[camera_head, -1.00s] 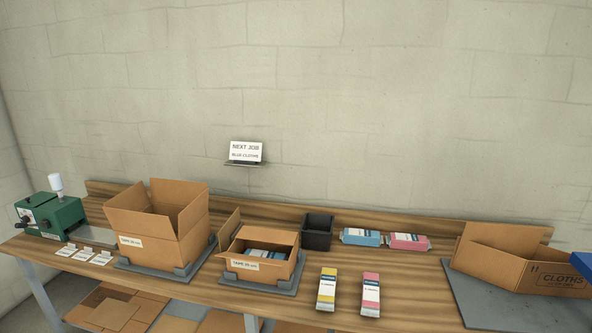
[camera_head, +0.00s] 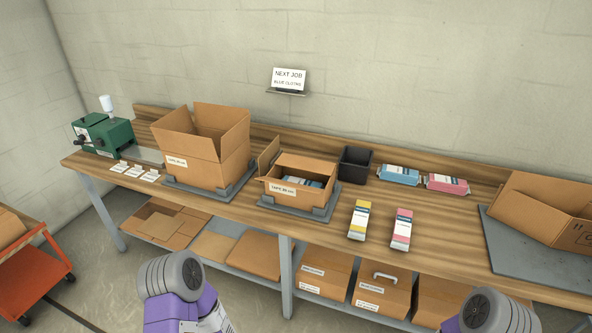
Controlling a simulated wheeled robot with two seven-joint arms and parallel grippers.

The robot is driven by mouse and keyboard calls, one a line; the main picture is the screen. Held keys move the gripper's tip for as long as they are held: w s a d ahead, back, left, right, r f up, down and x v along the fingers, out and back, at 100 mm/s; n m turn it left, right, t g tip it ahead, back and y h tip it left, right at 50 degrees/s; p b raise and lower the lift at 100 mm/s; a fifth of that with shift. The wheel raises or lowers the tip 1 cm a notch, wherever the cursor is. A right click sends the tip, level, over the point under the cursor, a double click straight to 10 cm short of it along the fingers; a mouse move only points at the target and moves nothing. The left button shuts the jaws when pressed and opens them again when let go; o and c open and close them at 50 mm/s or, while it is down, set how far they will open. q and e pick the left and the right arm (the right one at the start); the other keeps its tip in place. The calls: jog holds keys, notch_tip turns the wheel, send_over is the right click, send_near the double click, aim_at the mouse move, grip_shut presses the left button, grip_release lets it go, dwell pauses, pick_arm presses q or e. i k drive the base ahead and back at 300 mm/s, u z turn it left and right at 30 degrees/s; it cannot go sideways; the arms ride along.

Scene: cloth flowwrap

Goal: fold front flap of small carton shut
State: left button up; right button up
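The small carton (camera_head: 318,167) sits on a grey base plate (camera_head: 322,214) near the middle of the bench. Purple and grey parts of my two arms show at the bottom, well short of the carton. Neither of my grippers is in view.
A larger open carton (camera_head: 190,172) stands left of the small one. A black bin (camera_head: 355,164) is right behind it. Yellow (camera_head: 359,220) and pink (camera_head: 402,229) packs lie to its right. An open carton (camera_head: 543,207) stands far right. An orange cart (camera_head: 30,275) is at lower left.

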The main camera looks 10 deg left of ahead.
aim_at(279, 183)
jog(key=u, duration=0.5)
jog(key=k, duration=1.15)
jog(key=z, duration=0.75)
jog(key=i, duration=1.4)
jog(key=u, duration=0.05)
